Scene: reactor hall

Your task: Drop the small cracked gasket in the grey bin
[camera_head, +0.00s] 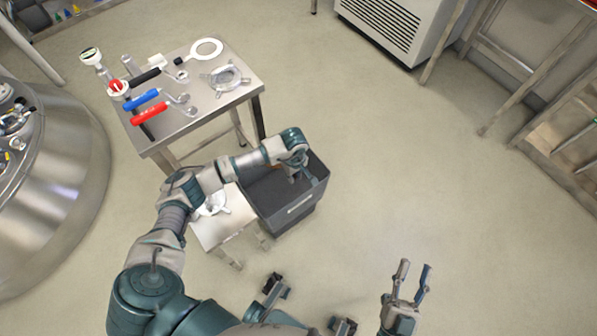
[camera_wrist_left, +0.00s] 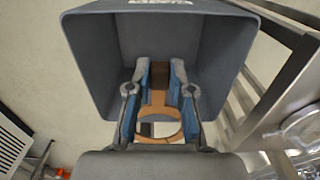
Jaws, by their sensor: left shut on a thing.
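The grey bin (camera_head: 268,197) stands on the floor right of the metal table. It also fills much of the left wrist view (camera_wrist_left: 90,55). My left gripper (camera_head: 293,176) reaches down over the bin's open top. In the left wrist view its blue-lined fingers (camera_wrist_left: 160,78) are closed on a small orange-brown ring, the gasket (camera_wrist_left: 158,98), with the bin's interior behind it. No crack can be made out, and the gasket is hidden in the head view. My right gripper (camera_head: 412,278) is open and empty over bare floor, well right of the bin.
The metal table (camera_head: 190,122) holds a white ring (camera_head: 207,49), a metal flange (camera_head: 226,78) and blue-handled (camera_head: 142,101) and red-handled (camera_head: 149,113) tools. A low stool (camera_head: 222,231) with a white part stands left of the bin.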

